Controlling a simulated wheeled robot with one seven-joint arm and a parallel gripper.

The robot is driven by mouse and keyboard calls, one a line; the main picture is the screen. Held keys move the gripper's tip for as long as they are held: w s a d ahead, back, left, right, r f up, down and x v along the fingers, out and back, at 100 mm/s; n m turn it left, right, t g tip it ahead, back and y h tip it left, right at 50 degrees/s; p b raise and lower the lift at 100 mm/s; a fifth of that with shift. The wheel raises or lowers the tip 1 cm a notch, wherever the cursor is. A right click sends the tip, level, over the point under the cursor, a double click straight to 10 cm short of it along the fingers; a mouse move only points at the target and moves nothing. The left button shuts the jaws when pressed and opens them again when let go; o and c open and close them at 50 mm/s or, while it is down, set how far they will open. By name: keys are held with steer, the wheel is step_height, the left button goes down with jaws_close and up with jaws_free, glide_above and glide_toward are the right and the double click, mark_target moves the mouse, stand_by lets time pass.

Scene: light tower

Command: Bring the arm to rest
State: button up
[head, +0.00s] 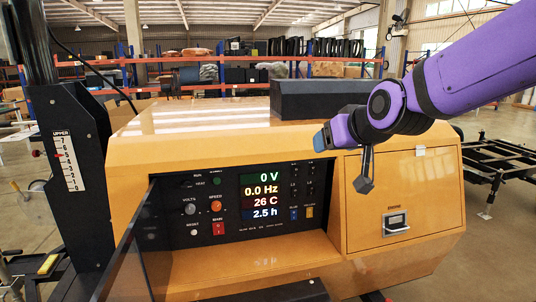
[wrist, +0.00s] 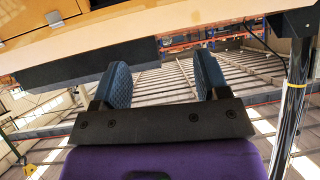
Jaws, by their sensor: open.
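My gripper (head: 322,139) is at the end of my purple arm, which reaches in from the upper right of the head view. It hangs in front of the orange light tower cabinet (head: 200,135), by the upper right of the control panel (head: 215,208), and looks clear of it. In the wrist view, the two blue textured fingers of my gripper (wrist: 161,75) are spread apart with nothing between them. The panel display (head: 261,196) reads 0 V, 0.0 Hz, 26 C and 2.5 h. Part of the panel's upper right edge is close behind my gripper.
A dark panel door (head: 128,262) stands open at the left of the panel. A closed orange door with a latch (head: 396,222) is on the right. A black block (head: 325,98) lies on the cabinet top, and a black mast (head: 75,160) stands left. Shelves are far behind.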

steer(key=s+d+f+m+g+h, duration=0.1)
steer(key=s+d+g+h, duration=0.1)
steer(key=s+d, duration=0.6)
steer(key=s+d+f+m+g+h, duration=0.1)
steer(key=s+d, duration=0.7)
steer(key=s, duration=0.8)
steer(key=m+g, duration=0.1)
steer(key=g, duration=0.1)
steer(key=shift+s+d+g+h, duration=0.15)
steer(key=shift+s+g+h, duration=0.15)
steer(key=shift+h, duration=0.1)
steer(key=shift+w, duration=0.1)
